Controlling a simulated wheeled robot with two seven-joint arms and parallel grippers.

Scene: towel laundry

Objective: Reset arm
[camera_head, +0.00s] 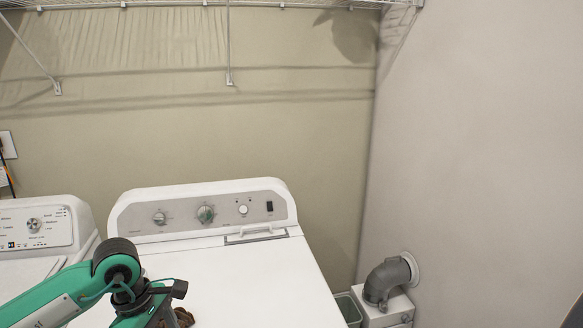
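My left arm comes in from the lower left, over the front of a white machine (235,280). The wrist and the top of my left gripper (152,308) show at the bottom edge. Its fingertips are cut off below the frame, so I cannot see whether it is open or shut. A small brown thing (184,317) shows just right of the gripper; most of it is hidden or out of frame, and I cannot tell what it is or whether it is held. My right gripper is not in view.
A second white machine (38,228) stands at the left. A grey duct elbow (385,280) meets the right wall above a white box (391,312). A bin (349,308) stands beside it. A wire shelf (180,3) runs along the top. The white machine's right side is clear.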

